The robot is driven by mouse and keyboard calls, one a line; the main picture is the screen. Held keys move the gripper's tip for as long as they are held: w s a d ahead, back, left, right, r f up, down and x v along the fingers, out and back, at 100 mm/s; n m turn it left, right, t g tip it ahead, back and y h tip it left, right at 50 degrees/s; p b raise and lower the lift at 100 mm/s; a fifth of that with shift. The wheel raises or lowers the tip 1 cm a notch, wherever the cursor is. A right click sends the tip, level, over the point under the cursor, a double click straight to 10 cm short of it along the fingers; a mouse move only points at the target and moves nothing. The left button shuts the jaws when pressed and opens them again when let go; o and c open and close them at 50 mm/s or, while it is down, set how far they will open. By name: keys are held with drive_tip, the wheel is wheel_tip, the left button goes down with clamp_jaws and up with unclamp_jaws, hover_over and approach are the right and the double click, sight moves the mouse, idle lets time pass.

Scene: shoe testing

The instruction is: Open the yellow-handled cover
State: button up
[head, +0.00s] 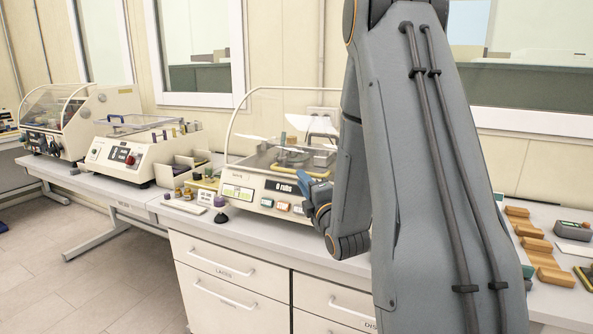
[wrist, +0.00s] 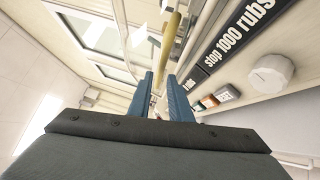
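The rubbing tester (head: 255,190) stands on the bench with a "0 rubs" display on its front. A pale arched frame (head: 231,115) with clear panels rises over it; I cannot tell how far the cover is open. In the wrist view a yellow bar (wrist: 171,38), seemingly the cover's handle, runs lengthwise towards my gripper (wrist: 160,82). Its near end appears between or just beyond the two blue fingers, which stand a little apart; contact is not clear. In the head view my gripper (head: 306,183) is at the tester's front right, and my arm hides the tester's right side.
A white knob (wrist: 271,74) and coloured buttons (wrist: 208,102) are on the tester's front panel. Small bottles and blocks stand left of it. Another cream machine (head: 125,155) is farther left. Wooden blocks (head: 537,245) lie on the bench at right.

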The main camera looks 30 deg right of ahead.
drive_tip(key=w, duration=0.2)
drive_tip(key=w+p, duration=0.1)
drive_tip(key=w, duration=0.1)
drive_tip(key=w+r+p, duration=0.1)
drive_tip(key=w, duration=0.1)
drive_tip(key=shift+w+d, duration=0.2)
drive_tip(key=shift+d, duration=0.15)
